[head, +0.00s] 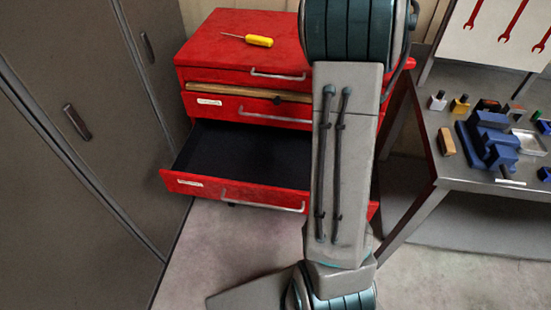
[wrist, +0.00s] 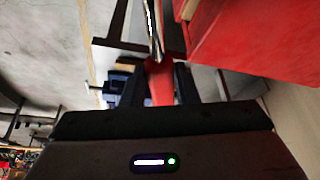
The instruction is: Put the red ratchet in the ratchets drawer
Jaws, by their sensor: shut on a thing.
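My gripper (wrist: 159,70) shows in the wrist view, shut on the red ratchet (wrist: 160,88). The ratchet's red handle is between the two dark fingers, and its shiny metal part points away from the gripper. In the head view my arm hides the gripper and ratchet. The red tool cabinet (head: 225,38) has a lower drawer (head: 235,192) pulled well out. Its dark inside looks empty where visible; my arm covers its right part. The drawer above (head: 228,105) looks closed or nearly so. The drawer labels are too small to read.
A yellow-handled screwdriver (head: 258,41) lies on the cabinet top. Grey lockers (head: 60,150) stand close on the left. A metal workbench (head: 480,182) on the right holds a blue vise (head: 490,140) and small items. Open floor (head: 210,240) lies in front of the drawer.

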